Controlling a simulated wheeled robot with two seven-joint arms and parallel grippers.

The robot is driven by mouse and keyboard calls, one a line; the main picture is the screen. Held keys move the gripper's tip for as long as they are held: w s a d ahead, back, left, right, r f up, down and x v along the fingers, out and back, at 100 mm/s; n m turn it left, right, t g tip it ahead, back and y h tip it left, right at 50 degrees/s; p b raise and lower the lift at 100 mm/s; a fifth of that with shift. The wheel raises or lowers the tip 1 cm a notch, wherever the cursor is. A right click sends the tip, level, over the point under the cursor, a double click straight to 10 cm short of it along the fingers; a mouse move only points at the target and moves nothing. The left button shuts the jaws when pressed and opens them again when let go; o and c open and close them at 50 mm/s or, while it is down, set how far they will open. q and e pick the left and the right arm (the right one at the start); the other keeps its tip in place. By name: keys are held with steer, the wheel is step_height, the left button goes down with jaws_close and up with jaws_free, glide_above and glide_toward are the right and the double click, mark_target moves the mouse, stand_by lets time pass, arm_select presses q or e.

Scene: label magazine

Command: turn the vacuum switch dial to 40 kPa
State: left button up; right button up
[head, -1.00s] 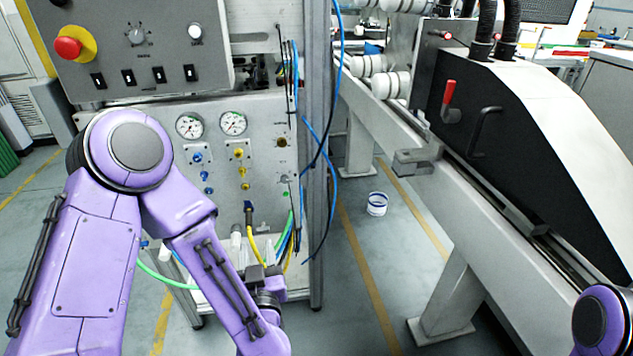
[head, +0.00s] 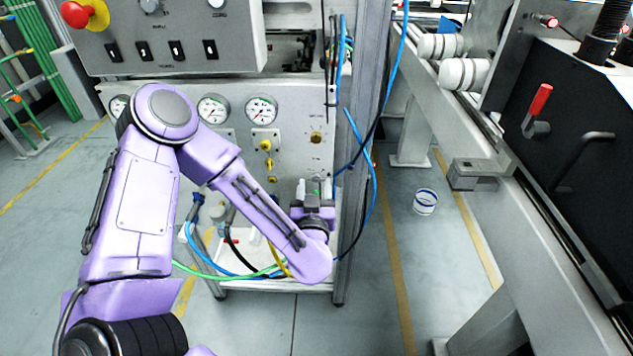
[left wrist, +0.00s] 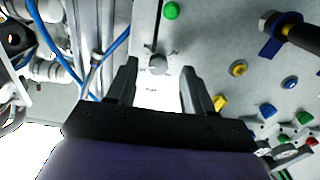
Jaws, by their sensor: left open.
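The vacuum switch dial (left wrist: 158,64) is a small round grey knob on a light panel, with small marks around it too blurred to read. It shows between the two dark fingers of my left gripper (left wrist: 159,75) in the left wrist view. The fingers are open on either side of it, and I cannot tell whether they touch it. In the head view my left gripper (head: 318,190) is at the lower right of the grey panel (head: 300,160) and hides the dial. My right gripper is out of view.
Gauges (head: 262,109), yellow fittings (head: 265,146) and a brass-coloured knob (head: 316,137) sit on the panel above. Blue cables (head: 372,160) hang along the frame post (head: 365,110) to the right. Hoses (head: 235,270) lie below. A machine with a red lever (head: 538,105) stands further right.

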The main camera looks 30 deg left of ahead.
arm_select(q)
steer(key=shift+x, duration=0.75)
steer(key=shift+r, duration=0.1)
steer(key=shift+d, duration=0.1)
jaws_close()
